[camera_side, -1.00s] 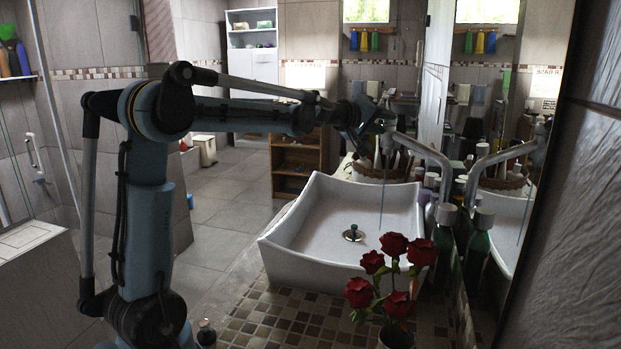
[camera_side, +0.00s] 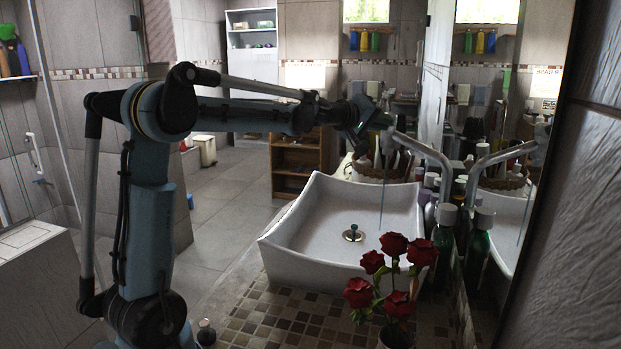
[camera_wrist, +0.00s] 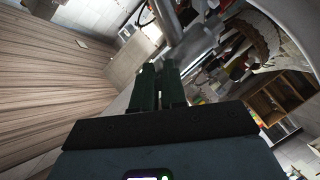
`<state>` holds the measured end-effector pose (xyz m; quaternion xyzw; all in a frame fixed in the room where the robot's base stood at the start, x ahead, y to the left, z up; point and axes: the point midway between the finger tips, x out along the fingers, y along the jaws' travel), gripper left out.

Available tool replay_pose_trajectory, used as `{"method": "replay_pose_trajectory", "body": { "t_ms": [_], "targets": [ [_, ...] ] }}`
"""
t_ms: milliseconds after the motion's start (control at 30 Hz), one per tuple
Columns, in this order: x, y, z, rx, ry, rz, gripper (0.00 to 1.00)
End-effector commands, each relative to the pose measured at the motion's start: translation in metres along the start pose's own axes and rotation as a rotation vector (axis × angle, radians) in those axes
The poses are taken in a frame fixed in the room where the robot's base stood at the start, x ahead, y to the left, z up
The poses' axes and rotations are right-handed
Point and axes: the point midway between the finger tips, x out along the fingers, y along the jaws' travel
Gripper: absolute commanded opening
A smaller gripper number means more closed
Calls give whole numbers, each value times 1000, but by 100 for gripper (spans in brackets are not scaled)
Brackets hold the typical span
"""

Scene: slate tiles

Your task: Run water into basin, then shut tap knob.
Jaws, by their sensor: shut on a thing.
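The white basin (camera_side: 318,272) stands on the tiled counter, with a plug fitting (camera_side: 352,234) at its drain. A curved grey tap (camera_side: 432,153) reaches over its far right side. A thin stream of water (camera_side: 382,190) falls from the tap into the basin. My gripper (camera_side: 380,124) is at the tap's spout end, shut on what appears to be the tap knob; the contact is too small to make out. In the wrist view the green fingers of my gripper (camera_wrist: 159,68) are close together, with the grey tap (camera_wrist: 192,48) just beyond them. The knob is mostly hidden.
Red roses (camera_side: 393,245) stand in front of the basin. A wicker basket (camera_side: 375,172) stands behind the basin. Open floor (camera_side: 225,195) lies to the left.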

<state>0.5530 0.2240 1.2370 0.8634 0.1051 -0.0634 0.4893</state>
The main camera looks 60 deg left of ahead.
Motion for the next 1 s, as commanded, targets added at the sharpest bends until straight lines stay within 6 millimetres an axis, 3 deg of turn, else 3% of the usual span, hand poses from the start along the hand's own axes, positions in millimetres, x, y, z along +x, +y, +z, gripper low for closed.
{"method": "replay_pose_trajectory", "body": {
  "t_ms": [1000],
  "targets": [
    [0, -19, -30, 139, -542, 335, 0]
  ]
}}
